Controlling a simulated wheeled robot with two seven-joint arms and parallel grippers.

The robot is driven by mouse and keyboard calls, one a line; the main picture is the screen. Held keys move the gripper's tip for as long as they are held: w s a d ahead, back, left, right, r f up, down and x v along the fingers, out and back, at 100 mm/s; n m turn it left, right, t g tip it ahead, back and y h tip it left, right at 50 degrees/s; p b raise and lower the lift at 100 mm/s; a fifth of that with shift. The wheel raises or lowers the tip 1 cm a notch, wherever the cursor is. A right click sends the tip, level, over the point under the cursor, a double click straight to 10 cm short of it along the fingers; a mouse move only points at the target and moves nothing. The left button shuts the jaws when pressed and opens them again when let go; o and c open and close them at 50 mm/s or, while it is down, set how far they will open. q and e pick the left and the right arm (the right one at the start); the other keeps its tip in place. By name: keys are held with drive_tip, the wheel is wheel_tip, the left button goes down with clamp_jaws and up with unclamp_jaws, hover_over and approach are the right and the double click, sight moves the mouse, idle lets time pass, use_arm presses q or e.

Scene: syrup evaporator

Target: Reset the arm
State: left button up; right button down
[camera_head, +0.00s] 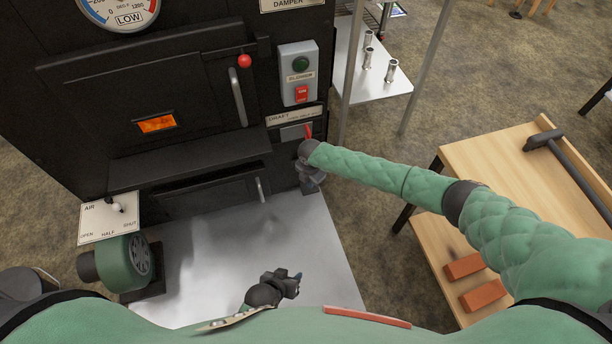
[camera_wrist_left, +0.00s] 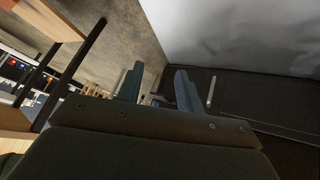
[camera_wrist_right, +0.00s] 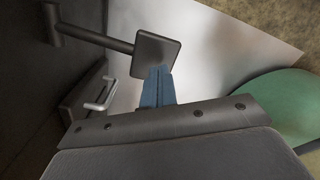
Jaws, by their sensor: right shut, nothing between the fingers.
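My right arm reaches across from the right in the head view, and its gripper (camera_head: 313,184) is low in front of the black evaporator's right edge, below the draft label. In the right wrist view its blue fingers (camera_wrist_right: 158,88) are together with nothing between them. Their tips overlap the lower edge of a dark square plate (camera_wrist_right: 157,53) on a rod; I cannot tell whether they touch. My left gripper (camera_head: 292,280) is low over the grey metal floor sheet (camera_head: 255,235), close to my body. In the left wrist view its two fingers (camera_wrist_left: 157,88) are apart and empty.
The black evaporator (camera_head: 75,130) has a door handle (camera_head: 238,97), a red-ended lever (camera_head: 245,61) and a switch box (camera_head: 299,75). A green blower (camera_head: 127,262) stands at left. A wooden table (camera_head: 480,160) at right carries a hammer (camera_head: 570,165) and red bricks (camera_head: 484,296).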

idle(0.4)
